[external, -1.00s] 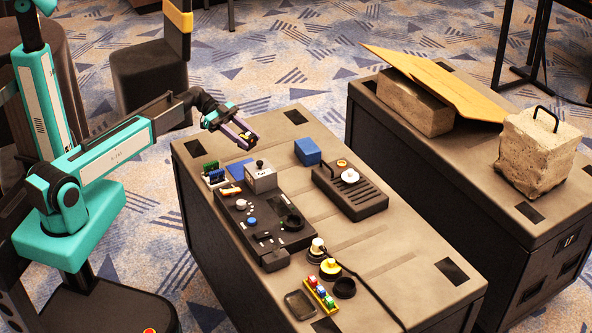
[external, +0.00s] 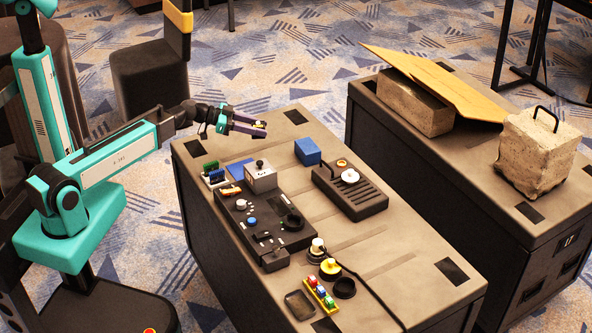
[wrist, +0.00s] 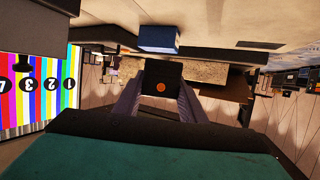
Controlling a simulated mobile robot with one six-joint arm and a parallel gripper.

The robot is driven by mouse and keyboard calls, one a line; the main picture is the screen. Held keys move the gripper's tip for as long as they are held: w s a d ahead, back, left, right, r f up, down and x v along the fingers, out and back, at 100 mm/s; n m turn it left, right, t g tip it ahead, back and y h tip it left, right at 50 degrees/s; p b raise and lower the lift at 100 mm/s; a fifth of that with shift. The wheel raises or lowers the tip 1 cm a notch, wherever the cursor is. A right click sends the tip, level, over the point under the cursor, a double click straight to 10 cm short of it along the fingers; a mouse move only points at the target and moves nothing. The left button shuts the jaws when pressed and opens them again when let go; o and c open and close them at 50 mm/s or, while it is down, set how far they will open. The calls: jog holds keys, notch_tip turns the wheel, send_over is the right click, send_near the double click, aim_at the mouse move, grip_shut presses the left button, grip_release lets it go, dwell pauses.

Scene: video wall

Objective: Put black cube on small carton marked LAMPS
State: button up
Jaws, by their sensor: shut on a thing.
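My gripper (external: 260,128) is shut on the black cube (wrist: 162,74), whose near face has an orange dot in the wrist view. In the external view the cube is mostly hidden between the fingers. The gripper is above the far left part of the case top and points right, roughly level. No LAMPS marking is readable. A small blue box (external: 308,151) stands on the case to the right of my gripper, and it also shows in the wrist view (wrist: 158,40); I cannot tell whether it is the carton.
Below my gripper are a grey box with a knob (external: 260,176), small coloured blocks (external: 213,176) and a black control panel (external: 265,222). A slotted black unit (external: 350,190) stands right of them. A second case (external: 440,155) holds concrete blocks and a leaning board.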

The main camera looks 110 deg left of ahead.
jog(key=shift+w+d+r+n+y+b, duration=0.3)
jog(key=shift+w+d+n+y, duration=0.15)
jog(key=shift+d+n+y, duration=0.2)
jog(key=w+d+b, duration=0.1)
jog(key=w+d, duration=0.3)
jog(key=d, duration=0.1)
jog(key=shift+w+d+m, duration=0.15)
jog(key=shift+w+m, duration=0.15)
jog(key=shift+m, duration=0.05)
jog(key=shift+r+h, duration=0.1)
jog(key=shift+h, duration=0.15)
jog(key=p, duration=0.3)
send_over(306, 145)
jog(key=shift+f, duration=0.7)
